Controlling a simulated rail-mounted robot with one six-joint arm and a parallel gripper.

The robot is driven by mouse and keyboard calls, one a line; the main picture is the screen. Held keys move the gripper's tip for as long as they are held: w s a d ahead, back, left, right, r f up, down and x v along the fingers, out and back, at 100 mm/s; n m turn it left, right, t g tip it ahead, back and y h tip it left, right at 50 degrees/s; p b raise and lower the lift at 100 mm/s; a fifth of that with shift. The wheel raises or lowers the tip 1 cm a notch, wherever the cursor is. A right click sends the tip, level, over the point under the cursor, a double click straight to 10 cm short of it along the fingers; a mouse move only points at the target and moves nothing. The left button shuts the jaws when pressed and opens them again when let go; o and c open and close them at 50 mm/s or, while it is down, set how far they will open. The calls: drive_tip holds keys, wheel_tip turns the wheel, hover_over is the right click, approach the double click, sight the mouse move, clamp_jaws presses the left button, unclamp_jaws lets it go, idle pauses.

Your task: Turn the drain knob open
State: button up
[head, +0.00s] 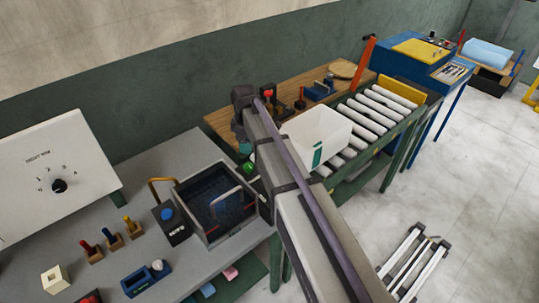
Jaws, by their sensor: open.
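No knob here can be read for certain as the drain knob. A black round knob (59,186) with a light pointer sits on a white panel with numbers around it, at the left; its heading is too small to read surely. A dark box (172,226) with a blue round top stands beside a grey open bin (228,228) with a dark inside and a handle. A green round part (249,168) shows just left of my arm. My arm reaches up from the bottom right to the middle; its gripper is hidden, and I cannot make out its fingers.
The grey bench (137,231) holds small blocks with coloured handles and a blue device (146,279). Behind my arm are a white tub (319,137), a roller conveyor (372,110) and a wooden bench (217,119). The floor at right is mostly free, apart from a rail frame (414,262).

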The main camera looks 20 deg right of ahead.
sight(248, 166)
drive_tip(key=f+b, duration=1.1)
drive_tip(key=shift+s+a, duration=0.2)
drive_tip(key=shift+r, duration=0.1)
drive_tip(key=c, duration=0.9)
